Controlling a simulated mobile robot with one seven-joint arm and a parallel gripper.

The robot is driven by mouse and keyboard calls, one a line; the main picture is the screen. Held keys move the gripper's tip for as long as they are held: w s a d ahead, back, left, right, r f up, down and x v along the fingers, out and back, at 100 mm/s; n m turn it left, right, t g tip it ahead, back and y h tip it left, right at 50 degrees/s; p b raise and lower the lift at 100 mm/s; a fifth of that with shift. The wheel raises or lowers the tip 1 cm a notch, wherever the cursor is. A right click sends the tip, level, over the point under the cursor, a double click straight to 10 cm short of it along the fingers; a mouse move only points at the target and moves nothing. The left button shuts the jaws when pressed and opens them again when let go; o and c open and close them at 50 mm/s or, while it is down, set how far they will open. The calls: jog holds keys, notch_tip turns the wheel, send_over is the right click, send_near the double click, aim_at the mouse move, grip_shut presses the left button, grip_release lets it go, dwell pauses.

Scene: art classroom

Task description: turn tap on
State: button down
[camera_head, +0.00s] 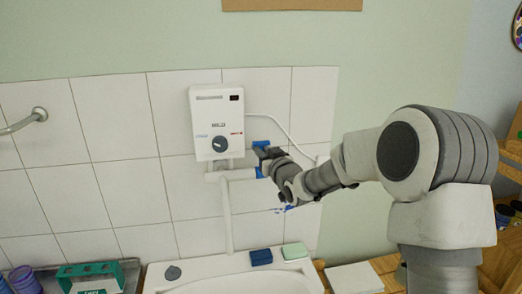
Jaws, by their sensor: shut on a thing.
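The tap (238,174) is a white pipe fitting under a white wall-mounted water heater (216,122) with a grey dial (219,144). A long white spout (227,215) runs down from it toward the sink. My gripper (262,156) is at the right end of the fitting, just right of the heater, and is shut on part of the tap there. Blue pieces (261,172) show around the fingertips; I cannot tell whether they belong to the tap or the gripper. The exact contact is hidden behind my gripper. No water stream is visible.
The white sink (185,284) is below, with a blue sponge (261,257) and a pale green block (294,251) on its back rim. A green box (90,275) stands at lower left. A metal rail (22,123) is on the left wall. A white hose (282,126) hangs behind my gripper.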

jog(key=shift+f, duration=0.15)
jog(key=b, duration=0.2)
jog(key=shift+s+f+b, duration=0.15)
jog(key=shift+f+b, duration=0.05)
jog(key=shift+b, duration=0.1)
jog(key=b, duration=0.2)
jog(key=t+b, duration=0.1)
jog(key=b, duration=0.2)
jog(key=shift+s+d+y, duration=0.15)
jog(key=shift+s+y, duration=0.15)
jog(key=shift+s, duration=0.1)
jog(key=t+b, duration=0.1)
jog(key=b, duration=0.2)
jog(key=s+y+b, duration=0.1)
jog(key=b, duration=0.2)
jog(key=shift+d+f+n+t, duration=0.1)
jog(key=shift+d+n+t, duration=0.05)
jog(key=shift+n+t, duration=0.25)
jog(key=shift+s+r+b, duration=0.15)
jog(key=shift+r+b, duration=0.05)
jog(key=shift+b, duration=1)
jog(key=shift+r, duration=0.1)
jog(key=c, duration=0.9)
grip_release()
jog(key=shift+d, duration=0.1)
